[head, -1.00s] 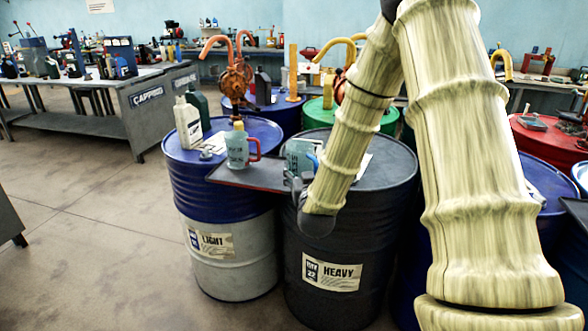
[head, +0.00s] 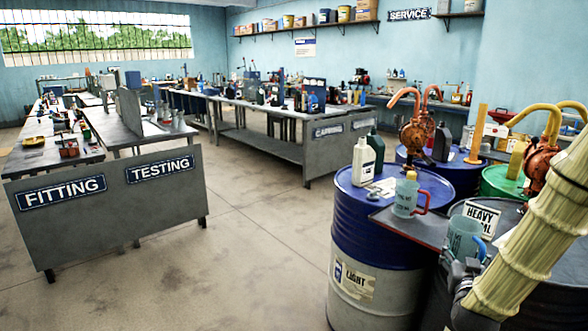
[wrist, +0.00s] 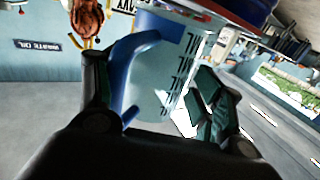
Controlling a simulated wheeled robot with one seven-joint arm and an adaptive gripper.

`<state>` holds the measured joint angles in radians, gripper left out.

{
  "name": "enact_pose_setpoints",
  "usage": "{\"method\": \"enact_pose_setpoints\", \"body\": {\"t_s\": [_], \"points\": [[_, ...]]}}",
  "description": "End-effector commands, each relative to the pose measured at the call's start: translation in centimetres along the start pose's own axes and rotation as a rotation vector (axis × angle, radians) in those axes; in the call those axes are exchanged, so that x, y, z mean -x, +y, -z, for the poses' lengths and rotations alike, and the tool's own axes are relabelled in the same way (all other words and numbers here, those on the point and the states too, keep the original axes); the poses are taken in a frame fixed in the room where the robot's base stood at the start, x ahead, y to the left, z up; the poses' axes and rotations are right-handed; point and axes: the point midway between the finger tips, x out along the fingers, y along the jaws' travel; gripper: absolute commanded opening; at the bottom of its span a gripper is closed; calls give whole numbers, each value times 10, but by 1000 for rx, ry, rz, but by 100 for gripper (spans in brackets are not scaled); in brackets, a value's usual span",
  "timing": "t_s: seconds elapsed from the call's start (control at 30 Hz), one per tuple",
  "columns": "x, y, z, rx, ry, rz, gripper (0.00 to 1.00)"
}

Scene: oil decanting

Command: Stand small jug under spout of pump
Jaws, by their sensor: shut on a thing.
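A clear jug with a blue handle (head: 464,236) is in my gripper (head: 464,268) at the right of the head view, beside the dark tray. In the wrist view the blue handle (wrist: 140,48) lies between my fingers (wrist: 152,95), with the lettered jug wall behind it. A second jug with a red handle (head: 405,196) stands on the tray. A red-brown pump with an orange curved spout (head: 404,95) stands behind the jugs. Another rusty pump with a yellow spout (head: 543,115) is further right. I cannot tell whether the held jug touches anything beneath.
A blue and white LIGHT drum (head: 385,262) carries a white bottle (head: 364,162) and a dark green bottle. A HEAVY sign (head: 482,218) stands behind the held jug. Workbenches (head: 105,206) fill the left; open floor (head: 250,240) lies between them and the drums.

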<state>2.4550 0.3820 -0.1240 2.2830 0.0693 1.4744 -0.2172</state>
Motion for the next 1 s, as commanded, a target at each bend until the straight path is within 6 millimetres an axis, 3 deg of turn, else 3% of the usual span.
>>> {"method": "enact_pose_setpoints", "body": {"t_s": [0.17,0.57,1.0], "points": [[10,-7,-15,0,-1,20,32],[45,-100,-78,1,-5,176,32],[116,-187,-152,0,-4,339,32]]}}
